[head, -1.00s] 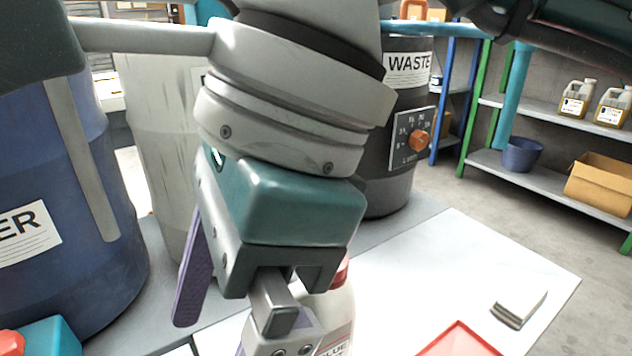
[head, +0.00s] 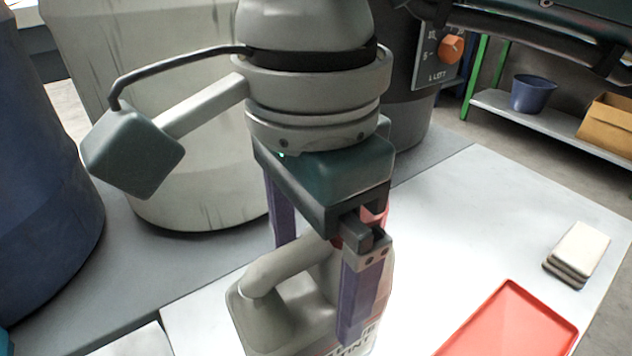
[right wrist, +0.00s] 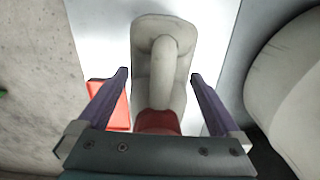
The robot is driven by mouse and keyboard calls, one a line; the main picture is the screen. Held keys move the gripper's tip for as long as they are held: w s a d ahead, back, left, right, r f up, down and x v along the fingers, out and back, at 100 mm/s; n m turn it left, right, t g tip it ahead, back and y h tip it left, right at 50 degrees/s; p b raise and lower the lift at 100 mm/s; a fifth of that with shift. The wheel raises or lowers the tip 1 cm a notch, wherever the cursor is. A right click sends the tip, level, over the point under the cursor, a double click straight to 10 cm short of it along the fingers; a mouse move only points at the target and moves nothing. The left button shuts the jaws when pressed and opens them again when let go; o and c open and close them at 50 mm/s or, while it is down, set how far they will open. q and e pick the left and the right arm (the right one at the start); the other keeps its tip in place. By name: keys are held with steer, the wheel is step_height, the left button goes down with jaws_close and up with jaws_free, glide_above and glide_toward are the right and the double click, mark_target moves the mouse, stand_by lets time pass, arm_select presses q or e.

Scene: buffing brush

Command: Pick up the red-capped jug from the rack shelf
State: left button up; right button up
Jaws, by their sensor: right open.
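The pale grey jug (head: 292,305) with a red cap (head: 376,213) stands upright on a white surface (head: 430,250), not on a rack shelf. Its looped handle faces left in the head view, and its printed label is partly hidden. My right gripper (head: 318,290) is open above it and points down, with purple fingers on either side of the jug. In the right wrist view the jug (right wrist: 143,85) lies between the open fingers (right wrist: 160,75), with gaps on both sides. The red cap (right wrist: 157,122) is close to the palm. My left gripper is not in view.
A red tray (head: 515,325) and a stack of pale pads (head: 580,245) lie to the right. A blue drum (head: 40,190), a pale barrel (head: 190,190) and a dark drum (head: 405,120) stand behind. A rack at back right holds a blue bucket (head: 533,95) and a cardboard box (head: 610,125).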

step_height(320, 180, down, 2)
steer(key=shift+c, duration=0.2)
steer(key=c, duration=1.4)
steer(key=shift+r, duration=0.1)
